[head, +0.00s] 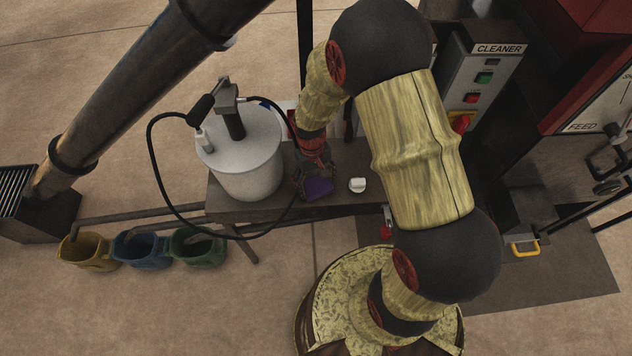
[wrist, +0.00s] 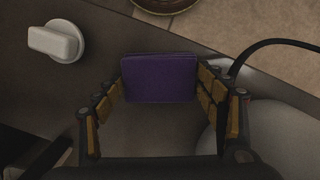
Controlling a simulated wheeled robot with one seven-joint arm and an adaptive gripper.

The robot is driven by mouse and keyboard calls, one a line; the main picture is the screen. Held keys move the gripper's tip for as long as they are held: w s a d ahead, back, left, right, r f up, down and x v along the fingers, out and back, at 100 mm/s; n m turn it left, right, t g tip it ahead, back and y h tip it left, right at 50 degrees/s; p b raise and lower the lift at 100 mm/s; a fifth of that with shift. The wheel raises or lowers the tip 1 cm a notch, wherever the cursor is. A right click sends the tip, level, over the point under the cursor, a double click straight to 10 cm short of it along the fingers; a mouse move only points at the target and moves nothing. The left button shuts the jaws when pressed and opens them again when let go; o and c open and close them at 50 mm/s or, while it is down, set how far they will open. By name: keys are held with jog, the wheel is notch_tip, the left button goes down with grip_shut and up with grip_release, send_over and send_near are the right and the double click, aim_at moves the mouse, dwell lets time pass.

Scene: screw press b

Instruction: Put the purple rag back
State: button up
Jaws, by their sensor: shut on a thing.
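The purple rag (head: 318,187) shows in the head view at the front part of the small dark table (head: 345,197). In the wrist view the purple rag (wrist: 160,78) is a folded rectangle between the two fingers of my gripper (wrist: 165,92). My gripper (head: 316,178) points down at the table and is shut on the rag, with a finger at each side of it. I cannot tell whether the rag touches the table top.
A white knob-like thing (head: 357,185) lies right of the rag. A white drum with a pump (head: 245,155) and black hose stands left. Yellow (head: 86,252), blue (head: 142,250) and green (head: 197,249) buckets stand on the floor. The CLEANER panel (head: 483,75) is at the back right.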

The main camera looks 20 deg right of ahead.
jog(key=shift+f, duration=0.1)
jog(key=o, duration=1.7)
jog(key=shift+o, duration=0.7)
notch_tip(320, 180, up, 12)
jog(key=w, duration=0.1)
jog(key=shift+w+a, duration=0.15)
jog(key=s+r+t, duration=0.2)
jog(key=s+r, duration=0.3)
jog(key=r, duration=0.3)
jog(key=s+r+t, duration=0.2)
jog(key=s+r, duration=0.3)
jog(key=r, duration=0.4)
jog(key=s+r+m+t, duration=0.1)
jog(key=s+r+t, duration=0.1)
jog(key=s+r, duration=0.3)
notch_tip(320, 180, up, 4)
jog(key=shift+s+f+t, duration=0.2)
jog(key=shift+s+t, duration=0.05)
jog(key=shift+t, duration=0.15)
